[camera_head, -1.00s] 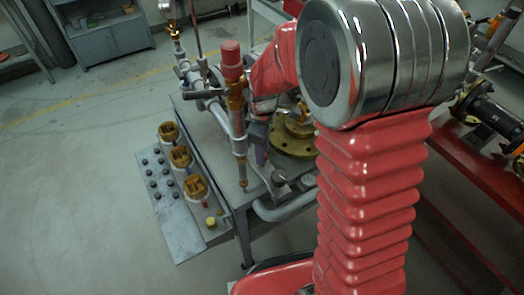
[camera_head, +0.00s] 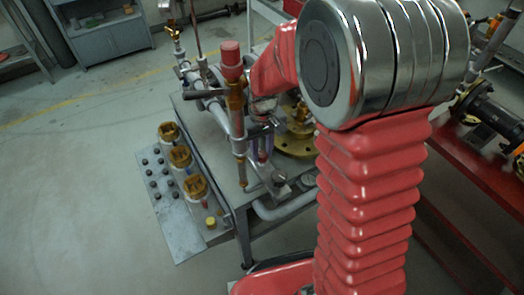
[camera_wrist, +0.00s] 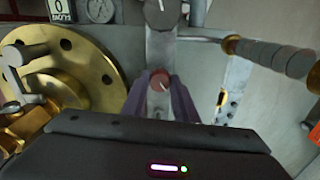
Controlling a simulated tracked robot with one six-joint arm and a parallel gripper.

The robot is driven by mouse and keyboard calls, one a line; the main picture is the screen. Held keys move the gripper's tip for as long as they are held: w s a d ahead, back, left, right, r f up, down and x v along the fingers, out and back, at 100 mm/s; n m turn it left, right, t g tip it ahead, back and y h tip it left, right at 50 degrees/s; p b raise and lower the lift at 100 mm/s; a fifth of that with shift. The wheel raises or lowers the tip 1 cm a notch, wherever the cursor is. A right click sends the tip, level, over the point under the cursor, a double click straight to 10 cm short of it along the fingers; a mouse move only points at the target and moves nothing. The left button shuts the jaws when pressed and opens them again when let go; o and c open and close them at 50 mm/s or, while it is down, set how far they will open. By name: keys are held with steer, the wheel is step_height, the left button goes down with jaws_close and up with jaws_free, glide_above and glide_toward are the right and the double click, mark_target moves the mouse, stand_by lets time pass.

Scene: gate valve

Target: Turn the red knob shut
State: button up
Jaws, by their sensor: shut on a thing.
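The red knob (camera_wrist: 160,81) is small and round with a pale line on its face. In the wrist view it sits between the two purple fingers of my gripper (camera_wrist: 161,92), which is shut on it. The knob is on a grey metal fitting (camera_wrist: 161,48).
A brass flange (camera_head: 296,145) is close right of my gripper; it also shows in the wrist view (camera_wrist: 95,75). A pipe with a red cap (camera_head: 231,52) stands close on the left. Several brass fittings (camera_head: 181,157) line the table's left edge. A red bench is at right.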

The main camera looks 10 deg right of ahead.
mark_target(262, 154)
steer(key=m, duration=0.3)
steer(key=shift+m, duration=2.3)
steer(key=o, duration=1.1)
steer(key=shift+c, duration=0.2)
step_height(262, 154, up, 14)
steer(key=shift+f, duration=0.1)
